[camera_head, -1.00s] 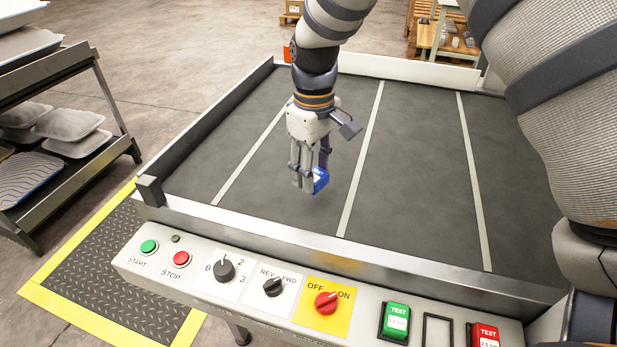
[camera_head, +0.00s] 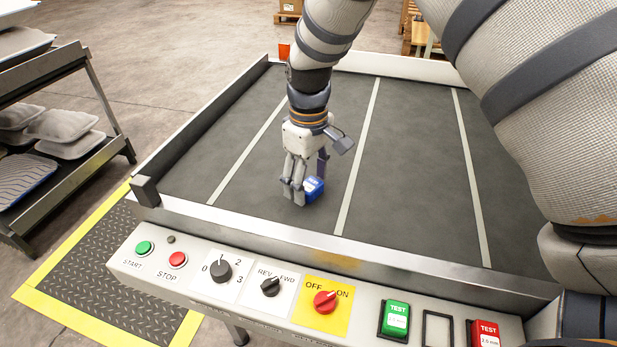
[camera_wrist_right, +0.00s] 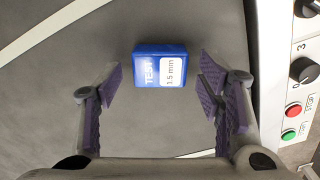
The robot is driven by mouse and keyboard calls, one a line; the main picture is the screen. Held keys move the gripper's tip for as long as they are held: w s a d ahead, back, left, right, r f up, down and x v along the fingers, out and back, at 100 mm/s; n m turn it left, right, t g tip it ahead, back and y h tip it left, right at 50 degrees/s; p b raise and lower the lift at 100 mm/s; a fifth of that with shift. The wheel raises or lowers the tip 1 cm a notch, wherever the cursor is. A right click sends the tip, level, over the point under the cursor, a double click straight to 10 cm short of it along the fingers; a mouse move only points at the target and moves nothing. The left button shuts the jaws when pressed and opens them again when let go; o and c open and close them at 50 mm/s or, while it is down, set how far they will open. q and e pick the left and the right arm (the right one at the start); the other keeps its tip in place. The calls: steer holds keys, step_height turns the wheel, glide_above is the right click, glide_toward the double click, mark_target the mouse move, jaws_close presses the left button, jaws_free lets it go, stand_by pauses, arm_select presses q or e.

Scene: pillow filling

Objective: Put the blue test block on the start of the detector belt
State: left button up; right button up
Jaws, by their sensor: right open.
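The blue test block (camera_head: 313,188) rests on the dark detector belt (camera_head: 410,170), between two pale cross lines near the front end. My right gripper (camera_head: 306,190) is low over the belt with its fingers around the block. In the right wrist view the blue block (camera_wrist_right: 165,66), labelled "TEST 1.5 mm", lies between the open fingers (camera_wrist_right: 163,85), with a gap on each side. My left gripper does not show.
The control panel (camera_head: 200,283) runs along the front, with start and stop buttons, knobs and a red switch. A green test block (camera_head: 395,320) and a red test block (camera_head: 484,334) sit in it beside an empty frame.

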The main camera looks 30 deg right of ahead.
mark_target(308, 184)
step_height(308, 184, up, 12)
steer(key=shift+r+p, duration=0.15)
steer(key=shift+p, duration=0.3)
